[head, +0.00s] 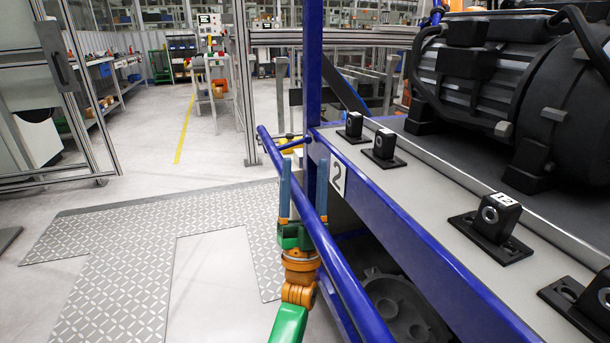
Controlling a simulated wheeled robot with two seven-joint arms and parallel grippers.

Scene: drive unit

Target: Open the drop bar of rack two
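Rack two is a blue-framed rack (400,215) on the right, marked with a white "2" label (337,177). Its drop bar (350,290) is a blue tube that slants along the rack's front side, from upper left to the bottom of the view. My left gripper (303,165) reaches up from below at the bar, with its two blue-grey fingers spread apart. The bar crosses between the fingers in the picture; I cannot tell whether they touch it. My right gripper is not in view.
A large black motor unit (505,85) stands on the rack's top, with black bracket blocks (491,219) along the grey ledge. A dark round part (400,305) lies on the lower level. Patterned floor plates (150,240) and clear floor are at left, beside a framed glass enclosure (45,110).

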